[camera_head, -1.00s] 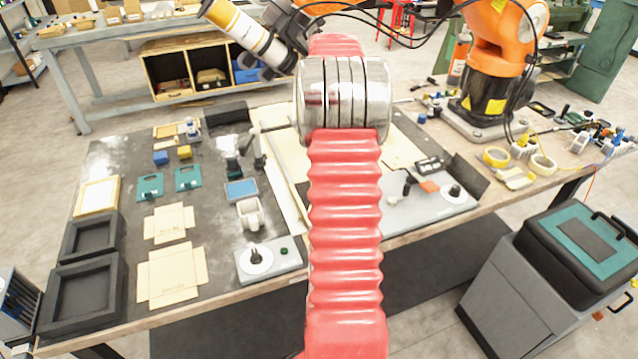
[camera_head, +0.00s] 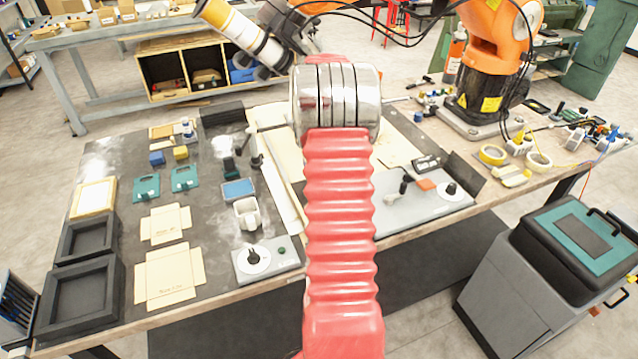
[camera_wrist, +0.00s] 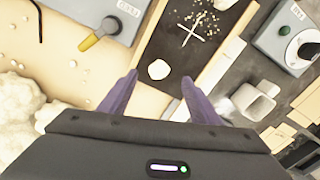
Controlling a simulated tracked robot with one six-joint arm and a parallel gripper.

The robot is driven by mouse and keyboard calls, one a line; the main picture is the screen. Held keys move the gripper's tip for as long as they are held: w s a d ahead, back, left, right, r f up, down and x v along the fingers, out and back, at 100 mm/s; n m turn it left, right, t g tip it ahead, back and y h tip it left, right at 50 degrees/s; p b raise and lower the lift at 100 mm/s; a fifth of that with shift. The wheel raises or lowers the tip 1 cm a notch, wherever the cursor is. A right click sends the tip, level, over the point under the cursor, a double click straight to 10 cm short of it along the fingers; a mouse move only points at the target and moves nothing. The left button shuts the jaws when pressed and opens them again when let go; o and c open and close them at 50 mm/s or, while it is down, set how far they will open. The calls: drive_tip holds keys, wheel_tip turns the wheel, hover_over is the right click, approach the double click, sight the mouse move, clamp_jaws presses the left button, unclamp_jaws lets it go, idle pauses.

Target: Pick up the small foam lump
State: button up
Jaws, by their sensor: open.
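A small white foam lump (camera_wrist: 158,69) lies on a dark, wood-edged board (camera_wrist: 181,58) in the wrist view. My gripper (camera_wrist: 159,77) is open, with its two purple fingers apart on either side of the lump in the picture. Nothing is held between them. The height of the fingertips above the lump cannot be told. In the head view, the lump and my gripper cannot be made out; my red-sleeved arm covers the middle of the table.
A large pale foam mass (camera_wrist: 22,112) lies at the left of the wrist view. Crumbs and a white cross (camera_wrist: 193,28) lie on the board beyond the lump. A grey box with a yellow handle (camera_wrist: 98,33) and a white mug-like holder (camera_wrist: 254,100) stand nearby.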

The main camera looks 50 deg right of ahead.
drive_tip(key=shift+f, duration=0.1)
drive_tip(key=shift+s+d+f, duration=0.1)
drive_tip(key=shift+f, duration=2.4)
drive_tip(key=shift+c, duration=0.4)
drive_tip(key=c, duration=1)
drive_tip(key=shift+r, duration=0.1)
drive_tip(key=shift+c, duration=0.2)
wheel_tip(320, 180, up, 10)
